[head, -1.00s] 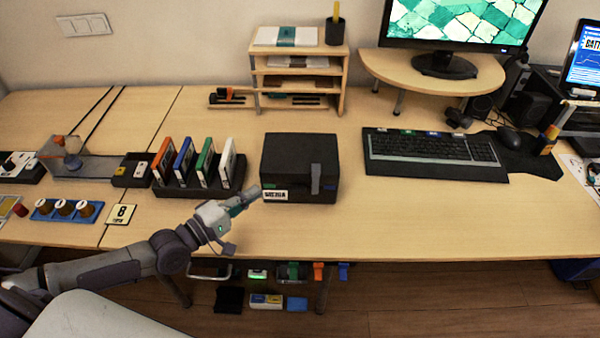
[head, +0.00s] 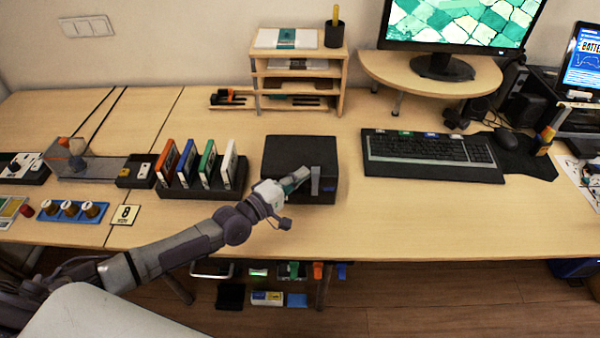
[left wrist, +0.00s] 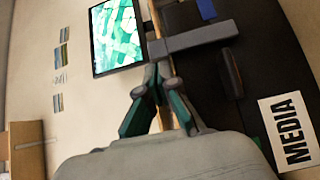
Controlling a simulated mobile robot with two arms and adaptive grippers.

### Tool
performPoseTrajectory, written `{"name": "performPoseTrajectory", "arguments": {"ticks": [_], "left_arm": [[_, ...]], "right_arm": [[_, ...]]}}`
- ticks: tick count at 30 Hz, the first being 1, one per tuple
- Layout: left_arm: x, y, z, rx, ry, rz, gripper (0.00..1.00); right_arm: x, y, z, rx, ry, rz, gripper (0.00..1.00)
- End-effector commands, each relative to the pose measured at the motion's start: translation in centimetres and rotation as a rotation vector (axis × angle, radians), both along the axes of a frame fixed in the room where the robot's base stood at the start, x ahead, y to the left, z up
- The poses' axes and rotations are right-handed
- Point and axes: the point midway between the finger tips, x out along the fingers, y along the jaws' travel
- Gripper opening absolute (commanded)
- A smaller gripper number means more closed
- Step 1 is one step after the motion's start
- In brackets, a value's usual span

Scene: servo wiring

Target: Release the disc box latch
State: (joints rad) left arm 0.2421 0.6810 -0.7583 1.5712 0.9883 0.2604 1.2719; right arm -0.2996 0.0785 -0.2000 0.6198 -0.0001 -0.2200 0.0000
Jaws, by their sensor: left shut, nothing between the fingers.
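The disc box (head: 300,150) is black and sits shut on the desk, just right of the rack. Its grey latch (head: 316,180) hangs at the front edge. In the left wrist view the latch (left wrist: 200,38) is a grey bar reaching across from the black box (left wrist: 262,50). My left gripper (head: 303,173) is shut and empty, at the box's front edge just left of the latch. In the left wrist view its fingertips (left wrist: 157,70) are close to the latch's end; I cannot tell whether they touch. The white MEDIA label (left wrist: 290,130) shows there; my gripper covers it in the head view.
A rack (head: 205,188) with several coloured cases stands left of the box. A keyboard (head: 432,150) lies to the right, and a wooden shelf (head: 297,85) stands behind.

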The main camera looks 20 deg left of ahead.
Motion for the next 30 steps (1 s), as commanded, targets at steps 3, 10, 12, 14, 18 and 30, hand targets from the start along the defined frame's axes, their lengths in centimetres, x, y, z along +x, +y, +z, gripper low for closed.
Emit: {"name": "performPoseTrajectory", "arguments": {"ticks": [3, 10, 12, 14, 18, 30], "left_arm": [[0.0, 0.0, 0.0, 0.001, 0.0, 0.0, 0.0], [0.1, -0.3, 0.0, -0.001, 0.0, 0.0, 0.0], [0.3, -1.0, 0.0, -0.002, 0.0, -0.001, 0.0], [0.5, -1.8, 0.0, -0.003, -0.001, -0.001, 0.0], [0.8, -2.8, 0.0, 0.0, 0.0, 0.001, 0.0], [0.8, -2.8, 0.8, -0.003, -0.001, 0.0, 0.0]], "right_arm": [[0.0, 0.0, 0.0, -0.001, 0.0, 0.0, 0.4], [0.0, -0.1, 0.0, -0.001, 0.0, 0.0, 0.4], [0.0, -0.1, 0.1, -0.002, 0.0, 0.0, 0.4], [0.0, -0.2, 0.2, -0.002, 0.0, 0.0, 0.4], [0.0, -0.2, 0.2, -0.002, 0.0, 0.0, 0.4], [0.0, -0.3, 0.2, -0.004, 0.0, 0.002, 0.4]]}}
